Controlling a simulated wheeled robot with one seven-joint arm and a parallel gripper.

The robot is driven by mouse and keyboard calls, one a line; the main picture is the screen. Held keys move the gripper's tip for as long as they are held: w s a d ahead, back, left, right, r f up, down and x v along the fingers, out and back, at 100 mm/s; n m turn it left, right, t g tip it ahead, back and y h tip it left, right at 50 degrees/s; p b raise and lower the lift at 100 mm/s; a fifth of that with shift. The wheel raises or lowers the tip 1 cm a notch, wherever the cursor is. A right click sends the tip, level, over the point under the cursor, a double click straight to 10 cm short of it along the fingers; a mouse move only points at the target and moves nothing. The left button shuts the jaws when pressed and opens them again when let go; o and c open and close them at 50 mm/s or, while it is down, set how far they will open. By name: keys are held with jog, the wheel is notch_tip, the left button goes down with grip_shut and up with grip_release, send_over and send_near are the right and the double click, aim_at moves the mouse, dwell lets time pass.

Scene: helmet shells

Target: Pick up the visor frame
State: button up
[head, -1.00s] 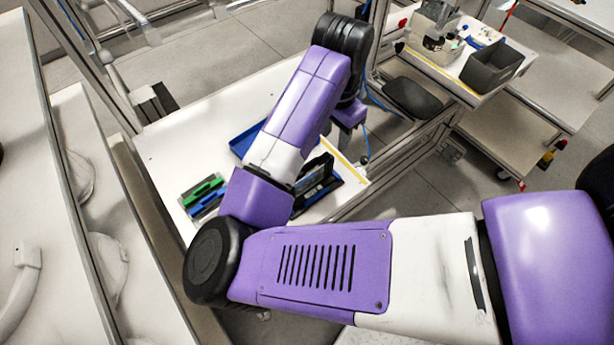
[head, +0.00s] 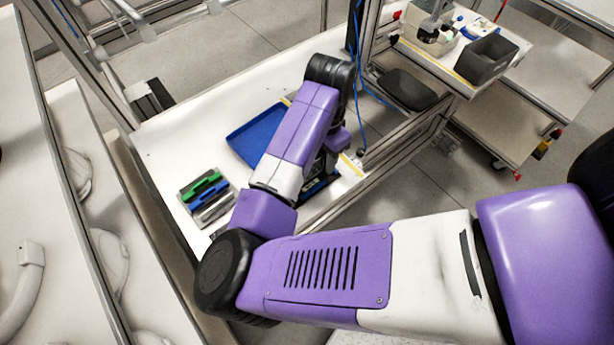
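I cannot make out the visor frame for certain. Dark parts show at the right edge of my forearm, over a blue tray (head: 320,190) on the white table; they may be the frame, my gripper or both. My wrist bends down over this tray, and its purple end shows just right of the forearm. My gripper (head: 325,163) is mostly hidden behind the arm, so its fingers and anything between them cannot be seen.
A larger blue tray (head: 257,136) looks empty left of my forearm. A grey bin (head: 487,60) stands on a side shelf at upper right. White helmet shells line the left shelf.

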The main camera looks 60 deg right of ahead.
jog(key=shift+c, duration=0.2)
grip_shut()
dwell(1.2)
